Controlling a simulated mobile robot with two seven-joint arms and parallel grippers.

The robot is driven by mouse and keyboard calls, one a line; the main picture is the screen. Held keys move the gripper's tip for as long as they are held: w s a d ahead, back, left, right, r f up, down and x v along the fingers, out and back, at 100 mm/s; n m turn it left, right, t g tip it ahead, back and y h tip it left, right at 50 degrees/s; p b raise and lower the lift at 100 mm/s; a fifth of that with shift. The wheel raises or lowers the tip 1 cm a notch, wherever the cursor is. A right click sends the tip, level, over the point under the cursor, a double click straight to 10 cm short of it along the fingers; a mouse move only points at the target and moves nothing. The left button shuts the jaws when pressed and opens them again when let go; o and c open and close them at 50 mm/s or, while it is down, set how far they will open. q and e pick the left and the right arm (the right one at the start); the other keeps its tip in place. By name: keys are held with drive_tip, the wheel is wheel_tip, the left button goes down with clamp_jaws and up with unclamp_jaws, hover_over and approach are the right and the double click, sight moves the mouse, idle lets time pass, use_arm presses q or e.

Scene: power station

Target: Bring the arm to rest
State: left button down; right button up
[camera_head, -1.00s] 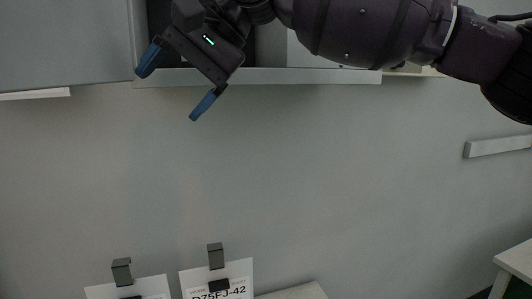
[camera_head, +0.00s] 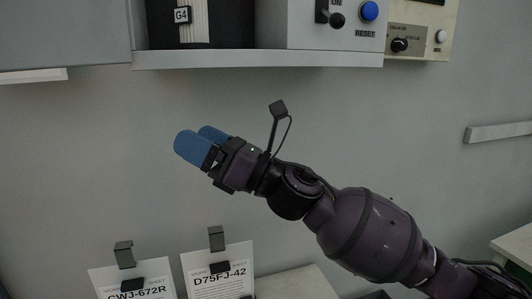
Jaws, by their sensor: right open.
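My right gripper (camera_head: 203,146) is in the middle of the head view, in front of the bare grey wall. It has blue fingertips that point left, and it is seen from the side with nothing visible between the fingers. My right arm comes in from the lower right. The gripper is below the wall cabinet and above the hanging paper sheets, apart from both. My left gripper is not in view.
A grey cabinet shelf (camera_head: 255,60) runs along the top, holding a unit labelled G4 (camera_head: 181,16) and a box with a blue RESET button (camera_head: 369,11). Clipped sheets CWJ-672R (camera_head: 140,272) and D75FJ-42 (camera_head: 219,270) stand below. A wall rail (camera_head: 498,132) is at right.

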drive_tip(key=w+d+f+m+t+h, duration=0.3)
drive_tip(key=d+f+m+t+h, duration=1.3)
drive_tip(key=m, duration=1.5)
drive_tip(key=s+d+f+m+g+h, duration=0.35)
drive_tip(key=d+f, duration=0.25)
drive_tip(key=f, duration=0.2)
drive_tip(key=s+d+f+m+g+h, duration=0.3)
drive_tip(key=s+d+f+m+g, duration=0.15)
drive_tip(key=d+f, duration=0.3)
drive_tip(key=s+d+f+m+g, duration=0.3)
drive_tip(key=s+f, duration=0.1)
drive_tip(key=s, duration=0.3)
drive_tip(key=s+d+f+m+g+h, duration=0.1)
drive_tip(key=s+d+f+m+g, duration=0.15)
drive_tip(key=s+f+m, duration=0.35)
drive_tip(key=s+d+f+m+g, duration=0.1)
drive_tip(key=s+d+f+g, duration=0.2)
drive_tip(key=s, duration=0.6)
drive_tip(key=w+f+t, duration=0.7)
drive_tip(key=f+t, duration=0.1)
drive_tip(key=f, duration=0.2)
drive_tip(key=shift+w+a+f+n, duration=0.2)
drive_tip(key=shift+w+f+n, duration=0.05)
drive_tip(key=shift+w+n, duration=0.1)
drive_tip(key=shift+a+y, duration=0.1)
drive_tip(key=shift+y, duration=0.15)
